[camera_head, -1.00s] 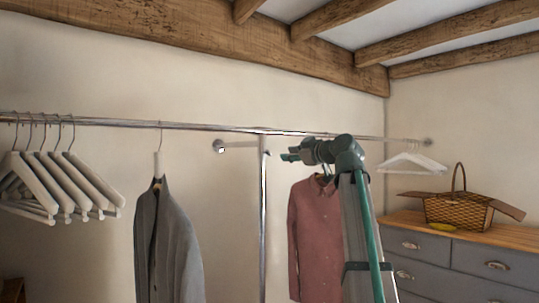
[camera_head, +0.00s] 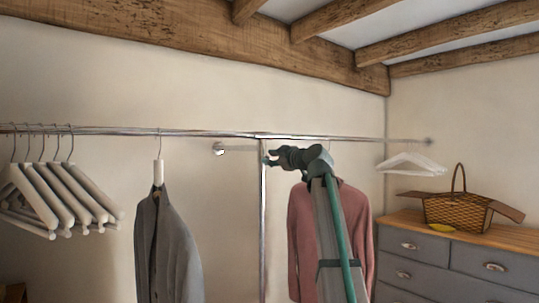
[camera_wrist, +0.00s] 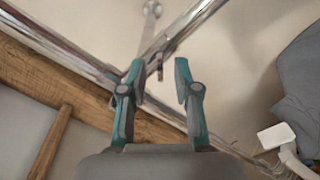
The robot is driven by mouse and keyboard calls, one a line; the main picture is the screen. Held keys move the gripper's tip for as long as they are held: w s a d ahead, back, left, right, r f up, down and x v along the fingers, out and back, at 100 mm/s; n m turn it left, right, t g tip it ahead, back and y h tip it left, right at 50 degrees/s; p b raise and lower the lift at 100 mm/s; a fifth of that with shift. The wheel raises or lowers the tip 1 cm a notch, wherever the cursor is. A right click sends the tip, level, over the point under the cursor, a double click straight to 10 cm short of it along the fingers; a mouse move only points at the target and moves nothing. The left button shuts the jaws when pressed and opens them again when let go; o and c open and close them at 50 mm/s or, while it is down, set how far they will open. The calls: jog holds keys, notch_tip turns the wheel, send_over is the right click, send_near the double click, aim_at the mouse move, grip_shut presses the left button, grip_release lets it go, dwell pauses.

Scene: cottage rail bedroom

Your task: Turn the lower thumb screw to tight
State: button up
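A small metal piece (camera_wrist: 159,68), possibly the lower thumb screw, shows between my fingertips in the wrist view. It is too small and blurred to tell its setting, or whether a finger touches it. My gripper (camera_wrist: 160,68) is open, with one finger on each side of it. In the head view my gripper (camera_head: 268,158) is beside the upper part of the metal post (camera_head: 263,225), just below the hanging rail (camera_head: 205,133). No thumb screw can be made out in the head view.
White hangers (camera_head: 62,195) and a grey jacket (camera_head: 168,245) hang left of the post. A red shirt (camera_head: 300,230) hangs behind my arm. A bare hanger (camera_head: 412,164) is farther right, above a grey dresser (camera_head: 440,275) with a wicker basket (camera_head: 455,210). A wall bracket (camera_head: 219,149) sits behind the rail.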

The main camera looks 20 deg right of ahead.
jog(key=shift+w+a, duration=0.15)
jog(key=shift+w, duration=0.35)
grip_shut()
